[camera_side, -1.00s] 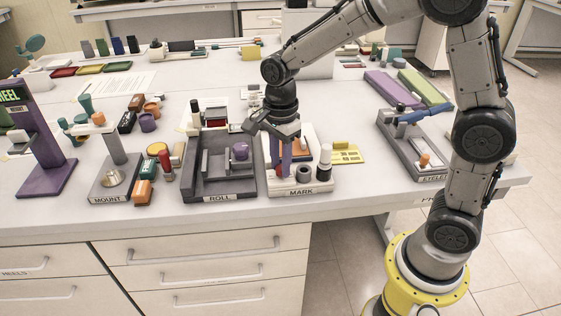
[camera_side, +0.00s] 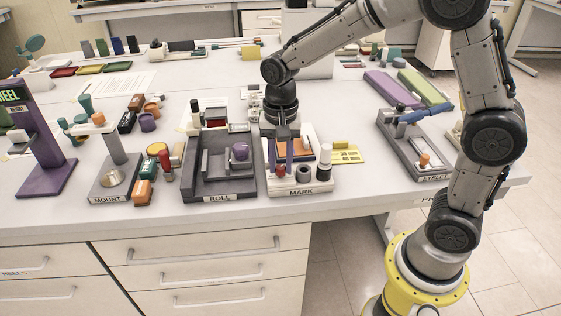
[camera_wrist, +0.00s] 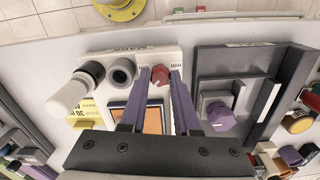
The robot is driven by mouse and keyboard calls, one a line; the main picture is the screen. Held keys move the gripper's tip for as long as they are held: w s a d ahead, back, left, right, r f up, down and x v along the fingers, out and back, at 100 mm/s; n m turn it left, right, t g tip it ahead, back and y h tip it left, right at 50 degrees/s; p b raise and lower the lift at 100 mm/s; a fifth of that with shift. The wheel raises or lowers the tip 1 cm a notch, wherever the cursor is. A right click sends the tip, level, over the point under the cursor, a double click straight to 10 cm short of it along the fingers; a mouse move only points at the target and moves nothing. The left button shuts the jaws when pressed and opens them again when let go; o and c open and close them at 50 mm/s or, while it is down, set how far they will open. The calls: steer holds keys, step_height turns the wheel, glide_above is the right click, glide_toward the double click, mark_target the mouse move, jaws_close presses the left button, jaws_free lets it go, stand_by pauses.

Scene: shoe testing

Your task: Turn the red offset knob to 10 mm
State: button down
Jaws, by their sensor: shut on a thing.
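The red offset knob (camera_wrist: 160,76) sits on the white MARK station (camera_side: 302,191), near its front edge. It has a small white pointer mark on top, visible in the wrist view. My gripper (camera_wrist: 161,83) has its two purple fingers on either side of the knob and is shut on it. Scale print lies beside the knob, too small to read, so I cannot tell the setting.
The grey ROLL station (camera_side: 219,190) with a purple knob (camera_wrist: 219,114) stands close on the other side.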

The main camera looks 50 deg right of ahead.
steer(key=n, duration=1.3)
steer(key=shift+n, duration=0.4)
steer(key=n, duration=1.2)
steer(key=shift+n, duration=0.4)
steer(key=c, duration=0.6)
jaws_free()
steer(key=shift+c, duration=0.2)
steer(key=shift+r, duration=0.15)
